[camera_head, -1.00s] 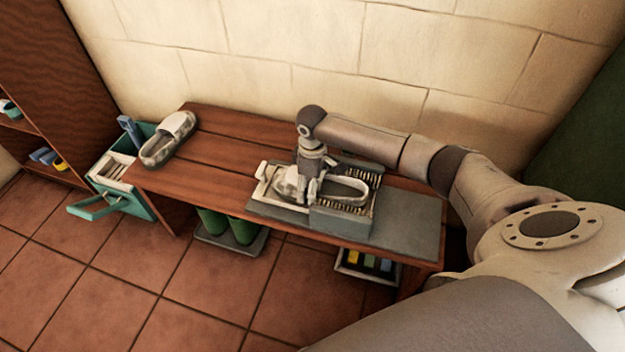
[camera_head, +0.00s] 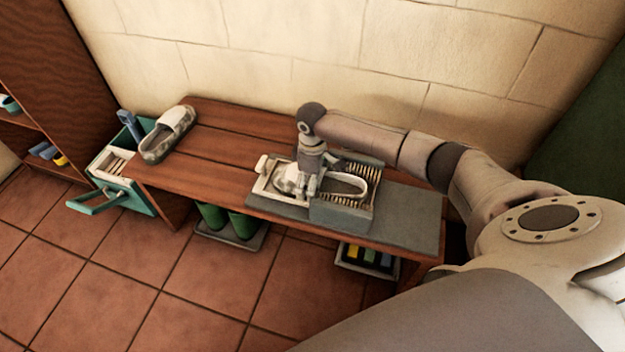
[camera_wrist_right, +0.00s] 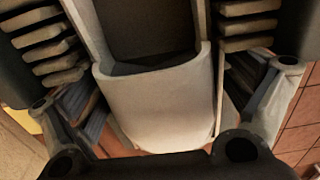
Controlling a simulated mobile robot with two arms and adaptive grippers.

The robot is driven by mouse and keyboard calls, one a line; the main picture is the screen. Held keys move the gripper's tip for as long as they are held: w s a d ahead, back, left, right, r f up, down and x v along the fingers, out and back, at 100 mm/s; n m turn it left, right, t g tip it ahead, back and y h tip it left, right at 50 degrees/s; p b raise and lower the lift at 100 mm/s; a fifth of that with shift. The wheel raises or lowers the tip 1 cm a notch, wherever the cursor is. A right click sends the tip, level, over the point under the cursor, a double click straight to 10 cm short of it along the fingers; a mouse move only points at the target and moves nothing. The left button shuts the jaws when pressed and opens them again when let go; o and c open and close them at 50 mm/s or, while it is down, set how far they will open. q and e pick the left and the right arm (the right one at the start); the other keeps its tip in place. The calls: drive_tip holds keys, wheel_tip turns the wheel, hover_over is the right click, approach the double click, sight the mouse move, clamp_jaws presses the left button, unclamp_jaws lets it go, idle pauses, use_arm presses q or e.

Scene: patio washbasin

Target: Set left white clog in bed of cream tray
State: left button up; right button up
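A white clog (camera_head: 345,184) lies in the cream tray (camera_head: 264,187) on the bench, its opening facing up. My right gripper (camera_head: 308,192) is lowered over the clog's closed end. In the right wrist view, the clog (camera_wrist_right: 160,105) is between the two fingers of the gripper (camera_wrist_right: 165,100). The fingers are spread, with narrow gaps beside the clog. Whether the clog rests fully on the tray's bed is partly hidden by my gripper and a grey block. A second, mottled white clog (camera_head: 168,135) lies at the bench's left end. My left gripper is out of view.
The tray stands on a grey mat (camera_head: 410,220) on the wooden bench (camera_head: 220,165). Rows of bristles (camera_head: 360,170) and a grey block (camera_head: 340,213) flank the clog. A teal caddy (camera_head: 135,190) stands left; green boots (camera_head: 228,220) are below. The bench middle is clear.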

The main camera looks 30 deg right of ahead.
wheel_tip(320, 180, up, 12)
idle(0.7)
